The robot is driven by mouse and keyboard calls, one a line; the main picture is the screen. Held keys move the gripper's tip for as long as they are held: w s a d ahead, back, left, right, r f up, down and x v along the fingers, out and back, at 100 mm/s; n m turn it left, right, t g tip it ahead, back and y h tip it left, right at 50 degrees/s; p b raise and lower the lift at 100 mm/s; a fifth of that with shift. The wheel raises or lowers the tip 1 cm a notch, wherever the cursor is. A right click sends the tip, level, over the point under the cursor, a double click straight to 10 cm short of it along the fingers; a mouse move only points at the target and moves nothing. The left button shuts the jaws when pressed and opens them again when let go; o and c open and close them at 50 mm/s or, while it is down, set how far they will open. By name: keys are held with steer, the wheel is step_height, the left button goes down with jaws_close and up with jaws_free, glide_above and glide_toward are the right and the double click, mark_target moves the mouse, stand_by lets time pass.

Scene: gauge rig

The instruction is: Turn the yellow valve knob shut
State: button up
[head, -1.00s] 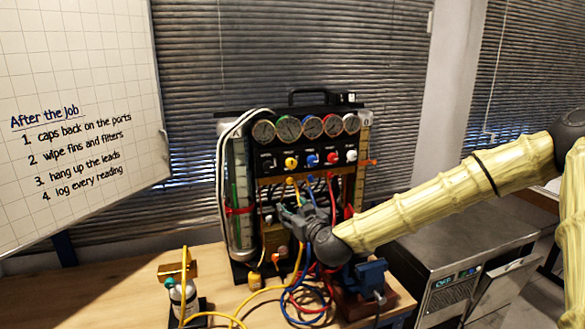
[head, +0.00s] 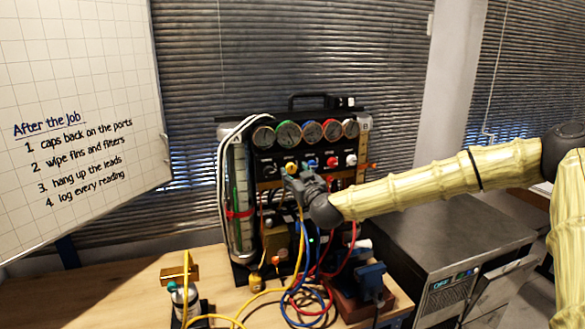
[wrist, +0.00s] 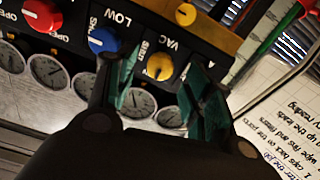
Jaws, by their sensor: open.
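The yellow valve knob (head: 291,168) is in the row of knobs under the gauges on the black rig panel. In the wrist view the yellow knob (wrist: 160,66) shows between my two fingers, with the letters VAC and SHUT beside it. My gripper (head: 290,182) is just below and in front of the knob in the head view. In the wrist view my gripper (wrist: 165,85) is open, its teal finger pads on either side of the knob. I cannot tell whether the pads touch it.
A blue knob (wrist: 103,40) and a red knob (wrist: 42,14) sit beside it. Round gauges (head: 288,134) line the panel above. Yellow, blue and red hoses (head: 300,285) hang below onto the wooden bench (head: 120,285). A whiteboard (head: 75,70) stands at left.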

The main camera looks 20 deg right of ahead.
mark_target(292, 170)
steer(key=shift+w+a+p, duration=0.1)
steer(key=shift+w+p, duration=0.5)
steer(key=shift+w, duration=1.45)
steer(key=shift+c, duration=0.3)
steer(key=c, duration=0.9)
